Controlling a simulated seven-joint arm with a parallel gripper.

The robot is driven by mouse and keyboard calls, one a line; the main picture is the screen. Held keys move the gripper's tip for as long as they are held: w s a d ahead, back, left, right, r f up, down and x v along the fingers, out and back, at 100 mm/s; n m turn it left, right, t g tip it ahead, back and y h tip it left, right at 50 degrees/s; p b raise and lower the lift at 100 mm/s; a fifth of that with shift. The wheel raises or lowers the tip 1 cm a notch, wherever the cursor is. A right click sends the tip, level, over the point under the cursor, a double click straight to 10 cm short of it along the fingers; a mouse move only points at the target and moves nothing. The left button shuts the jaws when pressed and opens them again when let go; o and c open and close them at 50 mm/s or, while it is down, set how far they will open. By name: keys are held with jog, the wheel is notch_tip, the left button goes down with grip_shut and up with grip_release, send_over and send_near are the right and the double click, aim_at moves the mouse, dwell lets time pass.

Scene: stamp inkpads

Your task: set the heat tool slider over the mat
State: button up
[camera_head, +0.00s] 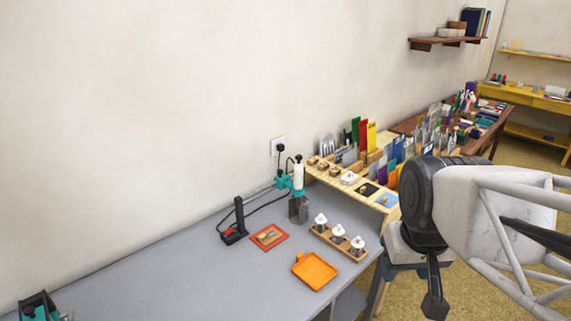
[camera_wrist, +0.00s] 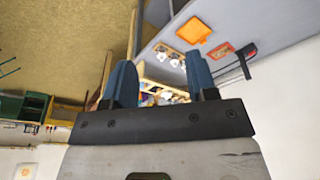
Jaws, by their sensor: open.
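A teal and white heat tool (camera_head: 297,180) stands upright near the wall, with a grey metal part (camera_head: 298,209) below it and a black cord to the wall socket. A small red-bordered mat (camera_head: 269,237) lies flat on the grey bench, left of and in front of the tool. It also shows in the wrist view (camera_wrist: 220,51). A black upright post on a base with a red part (camera_head: 235,225) stands left of the mat; I cannot tell which part is the slider. My gripper (camera_wrist: 161,83) is open and empty, away from these things. Its fingertips are not clear in the head view.
An orange tray (camera_head: 314,271) and a wooden rack (camera_head: 352,253) with three white-topped stamps stand right of the mat. A crowded wooden table (camera_head: 345,191) adjoins the bench at the back right. The front left of the grey bench (camera_head: 170,275) is mostly clear.

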jog(key=w+a+r+n, duration=0.2)
jog(key=w+r, duration=0.1)
jog(key=w, duration=0.6)
jog(key=w+a+r+n, duration=0.1)
jog(key=w+r+n, duration=0.1)
jog(key=w, duration=0.6)
jog(key=n+g, duration=0.3)
jog(key=n, duration=1)
send_over(280, 171)
notch_tip(280, 171, down, 16)
jog(key=shift+d, duration=0.15)
jog(key=shift+w+f, duration=0.2)
jog(key=shift+f, duration=0.15)
jog(key=shift+f, duration=3.8)
grip_shut()
